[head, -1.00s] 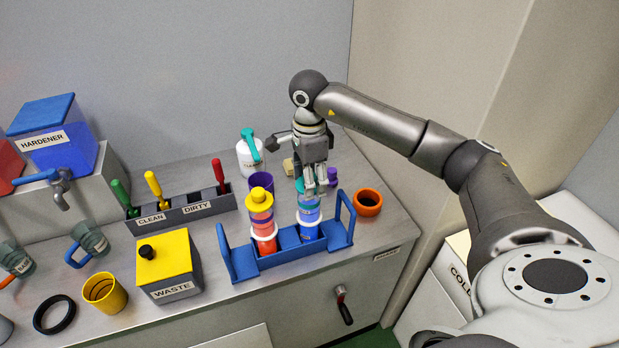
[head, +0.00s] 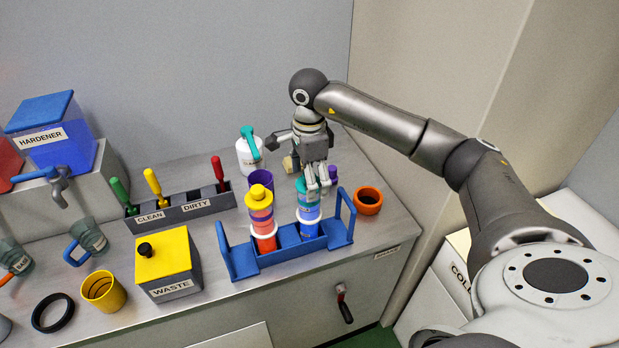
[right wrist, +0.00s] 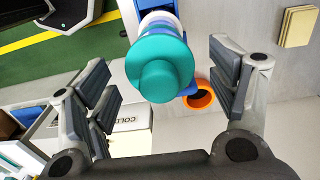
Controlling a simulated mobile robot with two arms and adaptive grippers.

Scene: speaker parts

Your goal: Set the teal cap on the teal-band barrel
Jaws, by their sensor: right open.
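The teal cap (right wrist: 160,65) sits on top of the barrel with its knob towards the right wrist camera. In the head view the cap (head: 302,184) is partly behind my right gripper's fingers. The teal-band barrel (head: 308,213) stands upright in the right place of the blue rack (head: 243,262). My right gripper (head: 320,188) is at the cap's height, open. In the right wrist view its fingers (right wrist: 160,72) are spread on both sides of the cap, with gaps between. My left gripper is not in view.
A barrel with a yellow cap (head: 260,193) stands in the rack's left place. A purple cup (head: 261,179) and a white bottle (head: 249,157) stand behind. The waste box (head: 168,264) is at left.

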